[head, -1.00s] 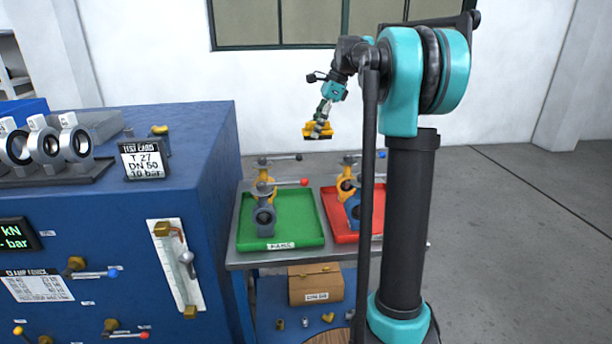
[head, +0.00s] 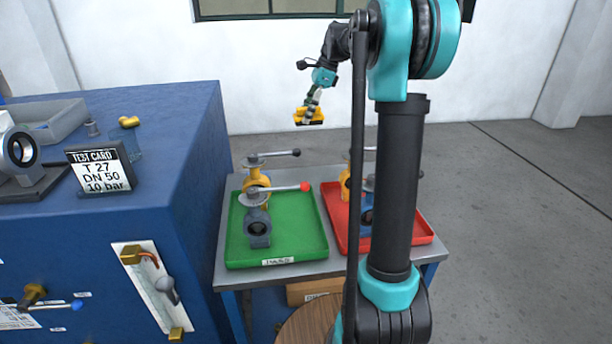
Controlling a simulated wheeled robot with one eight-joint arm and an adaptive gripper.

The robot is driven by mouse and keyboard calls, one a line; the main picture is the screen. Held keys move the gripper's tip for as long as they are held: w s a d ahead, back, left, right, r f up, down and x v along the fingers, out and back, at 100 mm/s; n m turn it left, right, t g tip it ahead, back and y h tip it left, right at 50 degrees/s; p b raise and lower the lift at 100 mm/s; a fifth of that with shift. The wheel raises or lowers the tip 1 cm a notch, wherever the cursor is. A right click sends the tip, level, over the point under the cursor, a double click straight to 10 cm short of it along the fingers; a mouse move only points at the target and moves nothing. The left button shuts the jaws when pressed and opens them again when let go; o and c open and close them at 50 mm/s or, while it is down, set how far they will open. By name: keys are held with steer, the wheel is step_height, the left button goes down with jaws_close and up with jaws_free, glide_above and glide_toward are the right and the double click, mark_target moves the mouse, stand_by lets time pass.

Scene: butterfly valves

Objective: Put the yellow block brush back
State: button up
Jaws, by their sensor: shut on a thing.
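My gripper (head: 309,108) is shut on the yellow block brush (head: 308,118), which has a dark underside. It holds the brush in the air, above and behind the green tray in the head view, clear of everything. The gripper is small here and its fingers are hard to make out.
A green tray (head: 236,250) with valves stands on a grey table (head: 230,277); a red tray (head: 418,236) beside it is partly hidden by my arm. Left is a blue bench (head: 190,130) with a test card (head: 100,168), a grey bin (head: 52,120) and a small yellow item (head: 129,121). Open floor lies right.

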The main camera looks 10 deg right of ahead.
steer(key=shift+w+f, duration=0.15)
steer(key=shift+f, duration=0.6)
step_height(320, 180, down, 20)
steer(key=shift+f, duration=0.15)
steer(key=o, duration=1.3)
steer(key=v, duration=1.2)
